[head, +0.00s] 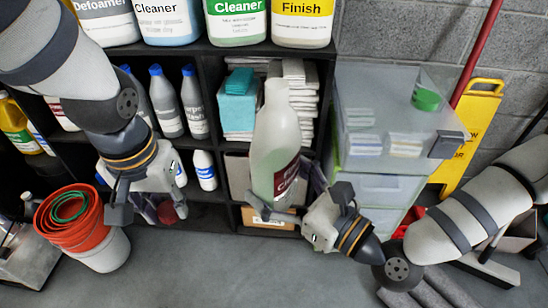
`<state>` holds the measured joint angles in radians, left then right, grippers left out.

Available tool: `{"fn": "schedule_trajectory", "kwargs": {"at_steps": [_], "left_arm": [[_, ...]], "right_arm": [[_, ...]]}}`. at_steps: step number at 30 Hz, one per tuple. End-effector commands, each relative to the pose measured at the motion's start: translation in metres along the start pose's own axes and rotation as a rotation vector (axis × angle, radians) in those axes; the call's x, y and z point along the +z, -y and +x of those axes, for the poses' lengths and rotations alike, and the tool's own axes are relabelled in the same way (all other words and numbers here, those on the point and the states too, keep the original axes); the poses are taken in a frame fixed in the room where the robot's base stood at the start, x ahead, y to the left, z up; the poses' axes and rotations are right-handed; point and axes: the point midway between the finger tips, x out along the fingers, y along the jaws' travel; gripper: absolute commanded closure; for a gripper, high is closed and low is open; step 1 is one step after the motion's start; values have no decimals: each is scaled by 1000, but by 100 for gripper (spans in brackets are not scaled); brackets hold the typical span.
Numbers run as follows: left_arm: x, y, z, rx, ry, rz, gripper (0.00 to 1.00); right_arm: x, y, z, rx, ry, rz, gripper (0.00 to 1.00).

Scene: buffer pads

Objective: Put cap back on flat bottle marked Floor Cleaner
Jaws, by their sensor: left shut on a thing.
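A tall, flat, translucent pale bottle (276,128) with a dark red label stands nearly upright in the middle of the head view. Its narrow neck is at the top, and no cap shows on it. The label's wording is mostly turned away or covered. My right gripper (289,202) is around the bottle's lower part and grips it from the lower right. My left gripper (150,208) is to the left and lower than the bottle's neck, apart from the bottle. It is shut on a small dark red thing (167,212), which looks like the cap; its details are partly hidden.
Black shelves (322,50) behind hold large labelled jugs on top and several bottles below. Red buckets (70,222) stand at the left. A clear drawer unit (385,190) and yellow floor sign (468,130) are at the right. Grey floor in front is mostly clear.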

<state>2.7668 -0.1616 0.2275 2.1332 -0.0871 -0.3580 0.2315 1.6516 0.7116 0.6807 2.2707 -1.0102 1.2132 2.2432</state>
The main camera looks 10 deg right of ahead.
Motion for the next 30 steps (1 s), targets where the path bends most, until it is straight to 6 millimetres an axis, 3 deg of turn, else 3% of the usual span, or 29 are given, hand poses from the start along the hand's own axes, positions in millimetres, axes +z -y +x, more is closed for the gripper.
{"fn": "schedule_trajectory", "kwargs": {"at_steps": [3, 9, 17, 23, 30], "left_arm": [[-30, -38, -12, 25, -11, 122, 78], [-78, -90, -47, 55, -14, 279, 78], [-132, -124, -109, 74, -14, 340, 78], [-128, -140, -175, 69, -14, 325, 78], [-104, -159, -248, 75, -12, 330, 78]], "right_arm": [[2, 0, 0, 0, 5, -1, 75], [2, 0, 0, 0, 6, -1, 75], [2, 0, 0, -1, 6, -1, 75], [3, 0, 0, -1, 7, -2, 75], [2, 0, 0, -1, 6, -2, 75]]}}
